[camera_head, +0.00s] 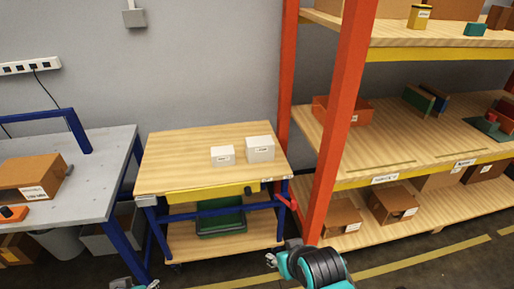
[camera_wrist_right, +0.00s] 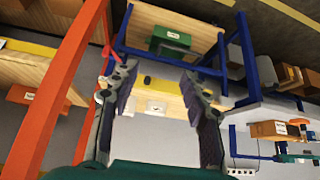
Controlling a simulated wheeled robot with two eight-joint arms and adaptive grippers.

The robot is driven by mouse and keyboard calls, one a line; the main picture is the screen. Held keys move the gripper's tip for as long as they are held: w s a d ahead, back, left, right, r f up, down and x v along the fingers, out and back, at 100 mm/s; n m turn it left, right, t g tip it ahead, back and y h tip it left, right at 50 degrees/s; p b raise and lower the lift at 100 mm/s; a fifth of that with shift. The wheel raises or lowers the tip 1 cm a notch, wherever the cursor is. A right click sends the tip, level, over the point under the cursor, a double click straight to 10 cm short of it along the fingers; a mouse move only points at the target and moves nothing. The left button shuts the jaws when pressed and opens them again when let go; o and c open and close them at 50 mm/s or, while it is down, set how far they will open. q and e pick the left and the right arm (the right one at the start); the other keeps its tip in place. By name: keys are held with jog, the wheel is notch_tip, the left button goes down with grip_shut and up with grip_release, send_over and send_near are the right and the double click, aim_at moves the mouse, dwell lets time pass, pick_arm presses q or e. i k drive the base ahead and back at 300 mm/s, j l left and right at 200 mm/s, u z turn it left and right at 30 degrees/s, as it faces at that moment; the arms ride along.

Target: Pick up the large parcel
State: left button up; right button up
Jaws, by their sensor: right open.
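Two white parcels stand on the wooden top of the cart. The larger parcel (camera_head: 260,149) is on the right, near the back edge, and the smaller parcel (camera_head: 222,155) is just left of it. The right wrist view is upside down and shows the larger parcel (camera_wrist_right: 128,106) partly behind a finger and the smaller parcel (camera_wrist_right: 156,107) between the fingers. My right gripper (camera_head: 271,259) is open and empty, low in front of the cart; its fingers (camera_wrist_right: 158,72) are spread in the wrist view. My left gripper (camera_head: 148,285) barely shows at the bottom edge; its jaws are unclear.
The cart (camera_head: 165,164) has a yellow drawer front and a green crate (camera_head: 220,222) below. An orange shelf post (camera_head: 343,120) rises close to its right. A grey workbench (camera_head: 100,150) with a brown box (camera_head: 30,176) stands left. Loaded shelves fill the right.

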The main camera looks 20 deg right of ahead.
aim_at(261, 149)
jog(key=z, duration=0.4)
jog(key=i+z, duration=0.2)
jog(key=z, duration=0.3)
jog(key=i+j+z, duration=0.15)
jog(key=z, duration=0.35)
jog(key=i+j+z, duration=0.15)
jog(key=z, duration=0.35)
jog(key=i+j+z, duration=0.1)
jog(key=j, duration=0.2)
jog(key=i+j, duration=0.15)
jog(key=j, duration=0.15)
jog(key=i+j+z, duration=0.15)
jog(key=j, duration=0.2)
jog(key=i+j+z, duration=0.1)
jog(key=j, duration=0.2)
